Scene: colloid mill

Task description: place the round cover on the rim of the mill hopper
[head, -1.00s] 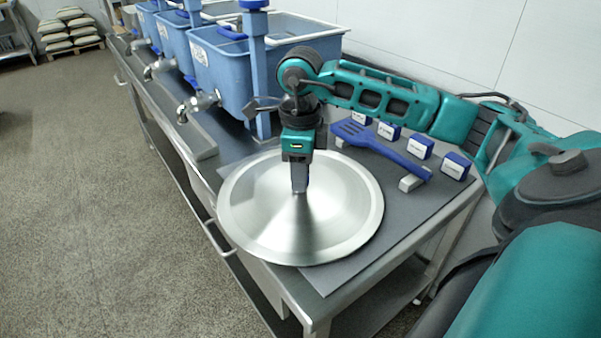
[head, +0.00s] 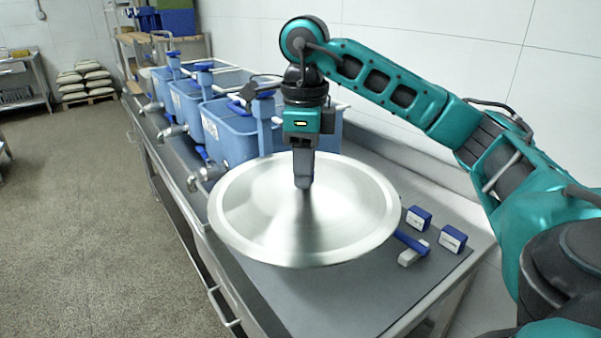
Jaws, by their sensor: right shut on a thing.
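The round cover (head: 350,220) is a wide, shiny steel disc with a flat rim and a raised middle. My right gripper (head: 303,184) points down at its centre and is shut on it, hiding whatever part it grips. The cover hangs above the dark mat on the steel table, roughly level. The mill hopper cannot be made out in the head view. My left gripper is not in view.
Blue tanks (head: 230,130) with metal taps stand in a row along the steel table (head: 262,308). A blue spatula (head: 412,243) on a grey rest and small labelled blue blocks (head: 452,239) lie right of the cover. Open floor (head: 90,230) lies to the left.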

